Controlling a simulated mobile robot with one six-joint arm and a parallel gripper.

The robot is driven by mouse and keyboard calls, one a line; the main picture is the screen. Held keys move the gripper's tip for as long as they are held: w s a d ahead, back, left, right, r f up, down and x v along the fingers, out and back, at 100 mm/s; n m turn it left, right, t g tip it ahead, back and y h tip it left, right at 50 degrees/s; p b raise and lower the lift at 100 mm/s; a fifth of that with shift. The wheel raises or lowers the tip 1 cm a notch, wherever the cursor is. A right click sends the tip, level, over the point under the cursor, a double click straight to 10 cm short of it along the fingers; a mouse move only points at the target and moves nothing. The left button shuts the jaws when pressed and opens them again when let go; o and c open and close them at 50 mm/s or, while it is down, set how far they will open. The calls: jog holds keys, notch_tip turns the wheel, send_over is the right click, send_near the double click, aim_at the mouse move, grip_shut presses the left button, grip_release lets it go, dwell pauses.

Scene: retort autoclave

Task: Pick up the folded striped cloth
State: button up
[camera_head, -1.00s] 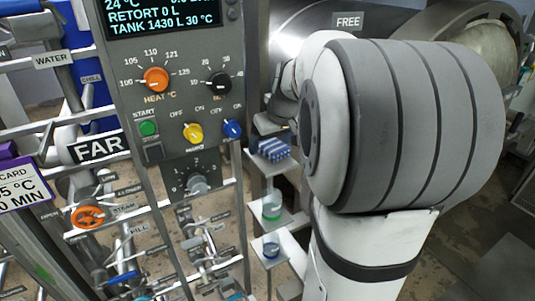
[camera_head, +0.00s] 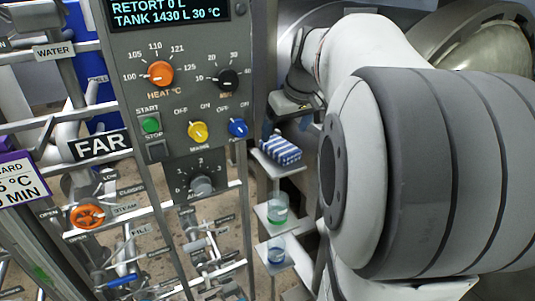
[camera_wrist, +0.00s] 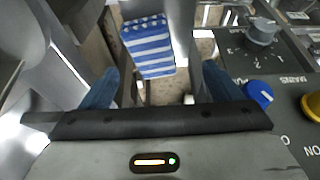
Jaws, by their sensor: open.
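The folded striped cloth (camera_head: 281,149) is blue and white and lies on a small white shelf to the right of the control panel. In the wrist view the cloth (camera_wrist: 149,46) is ahead of my gripper, between the lines of its two fingers. My gripper (camera_wrist: 170,90) is open, with blue fingertips on both sides and nothing between them. In the head view my gripper is mostly hidden behind my arm; a dark part of it (camera_head: 290,103) shows just above the cloth. I cannot tell the exact gap to the cloth.
The grey control panel (camera_head: 185,117) with knobs and buttons stands close left of the cloth. Its blue knob (camera_wrist: 259,93) is near the right finger in the wrist view. Below the cloth are shelves with a green-banded container (camera_head: 277,209) and a blue-banded one (camera_head: 276,251).

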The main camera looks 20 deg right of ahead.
aim_at(282, 146)
jog(key=shift+w+d+n+b, duration=0.6)
jog(key=shift+d+n+b, duration=0.1)
jog(key=shift+d, duration=0.1)
jog(key=shift+w+f+y, duration=0.1)
jog(key=shift+w+y, duration=0.15)
jog(key=shift+y, duration=0.05)
jog(key=shift+w+a+f, duration=0.1)
jog(key=shift+w+f, duration=0.05)
jog(key=shift+f, duration=0.5)
jog(key=p+x, duration=0.1)
jog(key=x, duration=0.4)
jog(key=shift+f+p, duration=0.4)
jog(key=shift+f, duration=0.05)
jog(key=shift+c, duration=0.6)
jog(key=c, duration=1)
jog(key=shift+o, duration=0.2)
jog(key=shift+r, duration=0.1)
notch_tip(282, 146, up, 10)
jog(key=b, duration=0.1)
